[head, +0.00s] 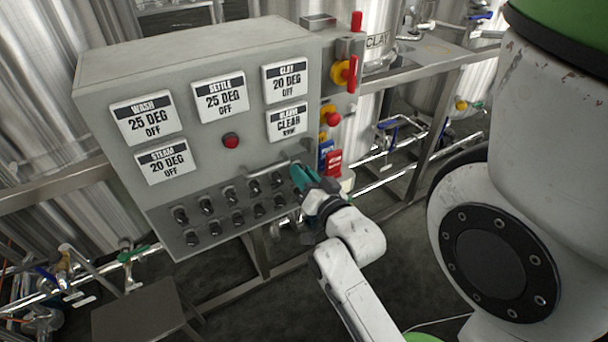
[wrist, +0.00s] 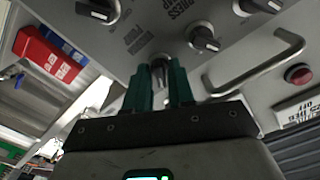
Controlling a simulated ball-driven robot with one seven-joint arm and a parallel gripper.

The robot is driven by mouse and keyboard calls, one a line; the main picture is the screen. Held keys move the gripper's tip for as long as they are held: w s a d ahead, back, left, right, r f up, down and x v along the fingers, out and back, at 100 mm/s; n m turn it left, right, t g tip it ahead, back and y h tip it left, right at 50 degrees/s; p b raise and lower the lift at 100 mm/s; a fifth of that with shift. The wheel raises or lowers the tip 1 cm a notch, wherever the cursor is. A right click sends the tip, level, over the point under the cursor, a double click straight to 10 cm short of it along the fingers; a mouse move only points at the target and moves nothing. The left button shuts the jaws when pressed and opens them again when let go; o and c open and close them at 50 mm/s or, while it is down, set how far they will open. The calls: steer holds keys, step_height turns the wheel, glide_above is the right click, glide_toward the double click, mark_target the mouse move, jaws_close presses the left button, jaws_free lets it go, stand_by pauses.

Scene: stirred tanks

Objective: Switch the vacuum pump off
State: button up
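In the head view the grey control panel (head: 205,135) carries rows of black knobs along its lower part. My gripper (head: 303,178), with teal fingers, is at the right end of these rows. In the wrist view a dark knob (wrist: 160,70) sits between the tips of my two gripper fingers (wrist: 159,80). The fingers are close to its sides; I cannot tell whether they press on it. The label by this knob is upside down and partly legible, with a word like PUMP. The fingers hide part of the knob, so its setting is unclear.
In the wrist view more knobs (wrist: 204,39) and a metal bar handle (wrist: 262,65) are nearby. A red lamp (wrist: 298,74) is beyond the handle. Red and blue tags (head: 333,160) hang right of the panel. A stool (head: 140,310) stands at lower left.

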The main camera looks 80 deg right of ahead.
jaws_close()
steer(key=shift+n, duration=0.3)
steer(key=n+b, duration=0.2)
steer(key=n, duration=0.9)
steer(key=shift+n, duration=0.3)
stand_by(0.3)
steer(key=shift+o, duration=2.3)
jaws_free()
steer(key=shift+a, duration=0.1)
